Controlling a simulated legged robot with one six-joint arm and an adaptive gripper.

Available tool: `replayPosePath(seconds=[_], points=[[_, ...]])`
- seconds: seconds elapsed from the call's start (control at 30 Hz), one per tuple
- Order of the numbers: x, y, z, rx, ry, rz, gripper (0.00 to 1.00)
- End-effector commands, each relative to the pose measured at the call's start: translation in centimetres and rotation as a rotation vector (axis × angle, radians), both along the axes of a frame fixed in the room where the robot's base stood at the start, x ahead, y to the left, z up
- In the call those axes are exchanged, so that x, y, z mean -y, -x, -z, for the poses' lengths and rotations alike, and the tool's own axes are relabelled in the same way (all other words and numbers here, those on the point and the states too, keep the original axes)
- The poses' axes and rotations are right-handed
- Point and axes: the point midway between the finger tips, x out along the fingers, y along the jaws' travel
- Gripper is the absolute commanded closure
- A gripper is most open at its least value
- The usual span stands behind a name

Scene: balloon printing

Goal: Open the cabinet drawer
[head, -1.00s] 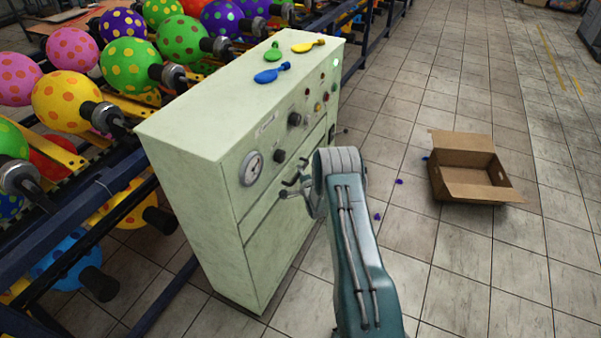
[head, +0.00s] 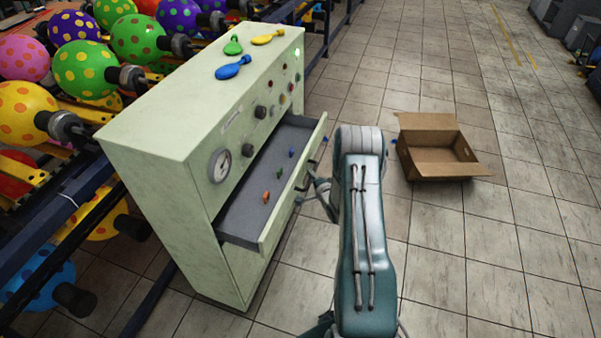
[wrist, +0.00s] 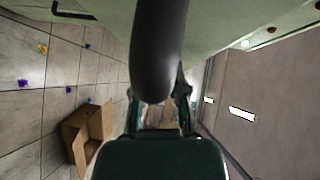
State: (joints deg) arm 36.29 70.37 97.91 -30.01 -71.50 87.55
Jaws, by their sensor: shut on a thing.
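The pale green cabinet (head: 160,185) stands left of centre in the head view. Its drawer (head: 240,212) is pulled out and shows a grey inside with several small coloured items lying in it. My gripper (head: 308,187) is at the outer side of the drawer front (head: 280,222), partly hidden behind my arm. In the wrist view a thick dark handle (wrist: 160,50) runs into my gripper (wrist: 160,105), which is shut on it. The exact finger contact is hidden behind the handle.
An open cardboard box (head: 435,150) stands on the tiled floor to the right. Blue, green and yellow deflated balloons (head: 233,68) lie on the cabinet top. A rack of dotted balloons (head: 85,68) stands at the left. Floor at the front right is clear.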

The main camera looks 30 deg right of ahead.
Motion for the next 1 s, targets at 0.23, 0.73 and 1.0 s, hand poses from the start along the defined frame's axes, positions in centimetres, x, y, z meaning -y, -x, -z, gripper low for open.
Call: replayPosePath(seconds=[0.23,0.73,1.0], points=[[0.42,0.84,0.43,-0.01,-0.005,0.002,1.0],[0.42,0.74,0.28,-0.008,-0.003,0.0,0.46],[0.45,1.1,0.07,-0.004,-0.002,0.002,0.46]])
